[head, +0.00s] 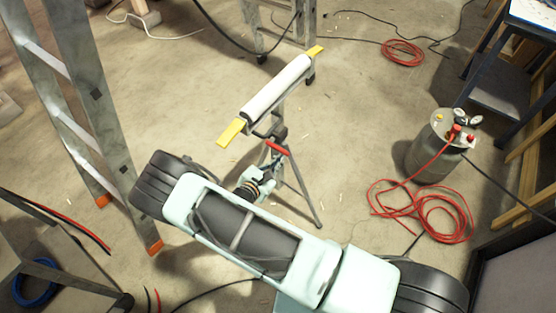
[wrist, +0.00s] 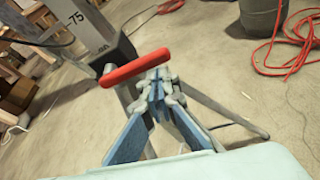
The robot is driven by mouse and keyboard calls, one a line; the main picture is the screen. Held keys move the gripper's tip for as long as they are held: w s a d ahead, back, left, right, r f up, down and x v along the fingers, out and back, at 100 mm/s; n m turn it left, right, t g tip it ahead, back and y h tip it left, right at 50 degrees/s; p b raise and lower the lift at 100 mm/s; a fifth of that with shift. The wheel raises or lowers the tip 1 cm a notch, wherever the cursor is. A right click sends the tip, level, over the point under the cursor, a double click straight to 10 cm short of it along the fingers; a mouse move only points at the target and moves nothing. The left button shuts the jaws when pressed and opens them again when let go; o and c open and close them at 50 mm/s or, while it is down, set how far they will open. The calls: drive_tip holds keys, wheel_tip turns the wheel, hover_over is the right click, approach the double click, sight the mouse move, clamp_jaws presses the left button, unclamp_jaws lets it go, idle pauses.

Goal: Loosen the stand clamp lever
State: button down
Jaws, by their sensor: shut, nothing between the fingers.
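The clamp lever is a red bar (head: 277,148) on the upright of a roller stand, below its white roller (head: 277,87). In the wrist view the red lever (wrist: 137,67) lies slanted, its left end lower, just past my fingertips. My gripper (wrist: 157,84) has its blue-padded fingers together with nothing between them. In the head view my gripper (head: 268,168) is just below the lever, close to the stand's post. I cannot tell whether the fingertips touch the lever. Part of the clamp and post is hidden behind my fingers.
The stand's thin tripod leg (head: 306,190) reaches the floor at right. A metal ladder (head: 92,110) stands at left. A grey tank (head: 436,147) and a coiled red hose (head: 425,212) are at right. The concrete floor between the stand and the tank is mostly free.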

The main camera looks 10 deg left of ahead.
drive_tip(key=shift+w+r, duration=0.1)
drive_tip(key=shift+r, duration=0.3)
idle(0.3)
drive_tip(key=shift+f, duration=0.1)
wheel_tip(320, 180, down, 5)
drive_tip(key=b, duration=0.5)
drive_tip(key=p+v, duration=0.2)
drive_tip(key=v, duration=0.8)
drive_tip(key=shift+a+r, duration=0.35)
drive_tip(key=shift+r, duration=0.05)
